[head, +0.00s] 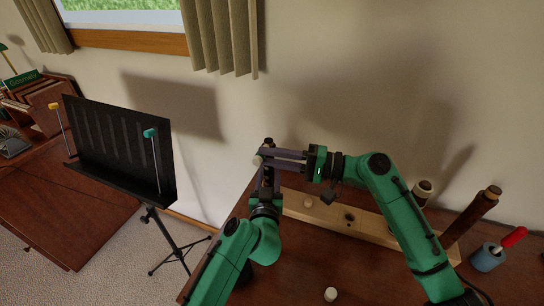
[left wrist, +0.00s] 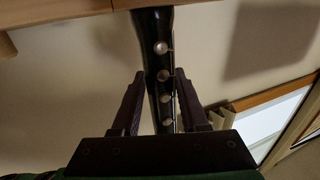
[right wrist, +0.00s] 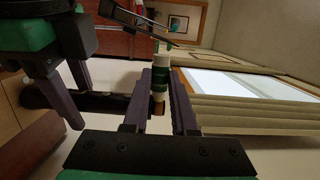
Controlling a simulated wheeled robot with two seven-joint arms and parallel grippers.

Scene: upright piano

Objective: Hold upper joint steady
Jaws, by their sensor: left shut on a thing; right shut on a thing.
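The black upper joint (left wrist: 160,75), with a row of pale tone holes or keys, runs between the fingers of my left gripper (left wrist: 160,100) in the left wrist view. In the head view my left gripper (head: 267,190) holds it roughly upright above the table. My right gripper (head: 283,157) reaches across its top from the right. In the right wrist view a white and green tube (right wrist: 160,75) is between the fingers of my right gripper (right wrist: 167,103), and a tan end shows just below it. The joint (right wrist: 95,103) comes in from the left there; contact with the tube is unclear.
A pale wooden rack (head: 330,213) stands behind my arms, with dark pieces at its right. A blue cup (head: 487,257) with a red-handled tool is at far right. A small white piece (head: 330,294) lies on the table (head: 300,275). A black music stand (head: 120,150) stands left.

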